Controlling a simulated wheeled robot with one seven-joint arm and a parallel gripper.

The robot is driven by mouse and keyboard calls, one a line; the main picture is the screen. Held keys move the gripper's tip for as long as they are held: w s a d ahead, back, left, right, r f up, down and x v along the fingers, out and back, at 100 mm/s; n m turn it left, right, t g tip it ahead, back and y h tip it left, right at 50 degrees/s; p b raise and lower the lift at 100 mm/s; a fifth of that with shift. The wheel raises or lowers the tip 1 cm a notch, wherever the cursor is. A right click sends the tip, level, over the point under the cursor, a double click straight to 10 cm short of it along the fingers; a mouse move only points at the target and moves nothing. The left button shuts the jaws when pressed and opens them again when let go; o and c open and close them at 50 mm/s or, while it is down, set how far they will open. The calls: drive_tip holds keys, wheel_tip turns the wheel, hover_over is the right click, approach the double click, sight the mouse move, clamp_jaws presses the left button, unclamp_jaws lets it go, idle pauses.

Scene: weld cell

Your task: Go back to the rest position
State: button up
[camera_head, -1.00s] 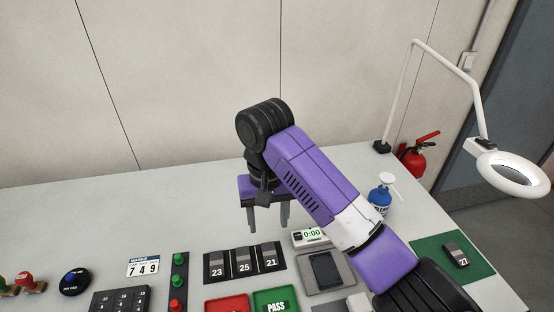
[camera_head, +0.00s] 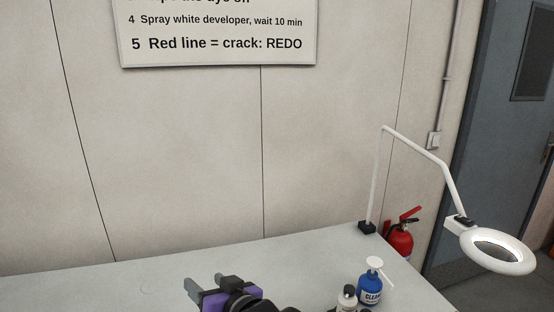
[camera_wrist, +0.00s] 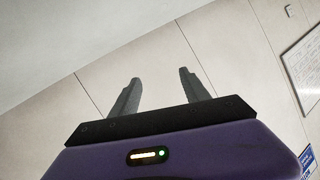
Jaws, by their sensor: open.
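My gripper (camera_head: 208,287) is at the bottom of the head view, above the grey bench, with its fingers pointing up and away toward the wall. In the wrist view, the two grey fingers of my gripper (camera_wrist: 160,95) stand apart with nothing between them. It is open and empty. The wrist view faces the wall panels, tilted. Most of my arm lies below the head view's lower edge.
A blue cleaner bottle (camera_head: 370,288) and a smaller bottle with a dark cap (camera_head: 347,298) stand on the bench (camera_head: 110,292) right of my gripper. A white magnifier lamp (camera_head: 497,250) overhangs the right. A red extinguisher (camera_head: 399,240) stands behind. A sign (camera_head: 215,35) hangs on the wall.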

drive_tip(key=s+d+f+m+t+h, duration=0.2)
drive_tip(key=s+d+m+t+h, duration=0.15)
drive_tip(key=s+d, duration=0.8)
drive_tip(key=s+d+f+m+t+h, duration=0.2)
drive_tip(key=s+d+t+h, duration=0.15)
drive_tip(key=s+d, duration=0.75)
drive_tip(key=s+d+f+g+h, duration=0.1)
drive_tip(key=s+d, duration=0.3)
drive_tip(key=s, duration=0.3)
drive_tip(key=s+d+f+g, duration=0.1)
drive_tip(key=s+d, duration=0.3)
drive_tip(key=s, duration=0.4)
drive_tip(key=s+d+n+g+h, duration=0.1)
drive_tip(key=s+d, duration=0.3)
drive_tip(key=s, duration=0.3)
drive_tip(key=shift+s+d+f+h, duration=0.15)
drive_tip(key=shift+f+h, duration=0.15)
drive_tip(key=shift+f, duration=0.1)
